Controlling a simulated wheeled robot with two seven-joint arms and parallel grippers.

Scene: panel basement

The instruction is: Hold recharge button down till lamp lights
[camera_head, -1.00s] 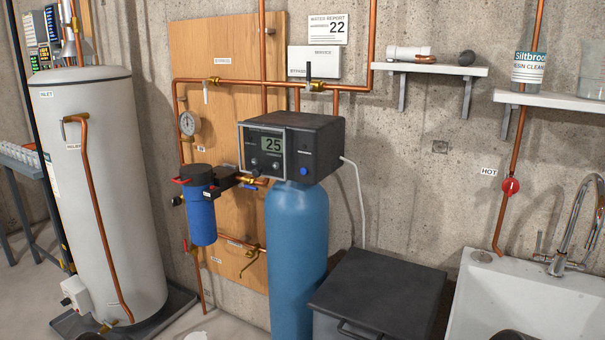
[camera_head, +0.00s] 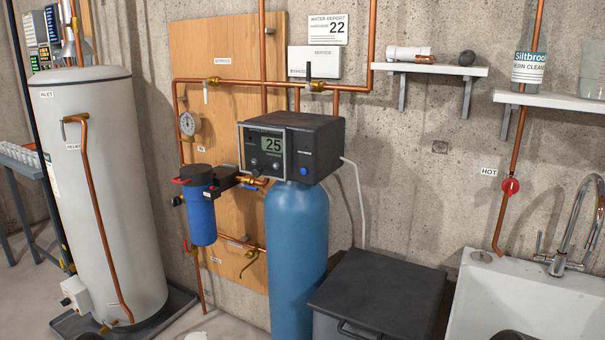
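The water softener's dark control head (camera_head: 318,135) sits on top of a tall blue tank (camera_head: 297,250) in the middle of the view. Its left face carries a panel with a display (camera_head: 271,145) reading 25 and small knobs below it. A round blue button (camera_head: 304,171) sits on the lower part of the other face, under a small label. I cannot make out a lit lamp. Neither gripper can be recognised; only small dark and pale shapes cross the bottom edge, too cut off to identify.
A blue filter housing (camera_head: 201,215) hangs left of the tank among copper pipes. A black lidded bin (camera_head: 375,290) stands to the right of the tank, with a white hose above it. A white sink (camera_head: 520,300) is at right and a white cylinder tank (camera_head: 103,200) at left.

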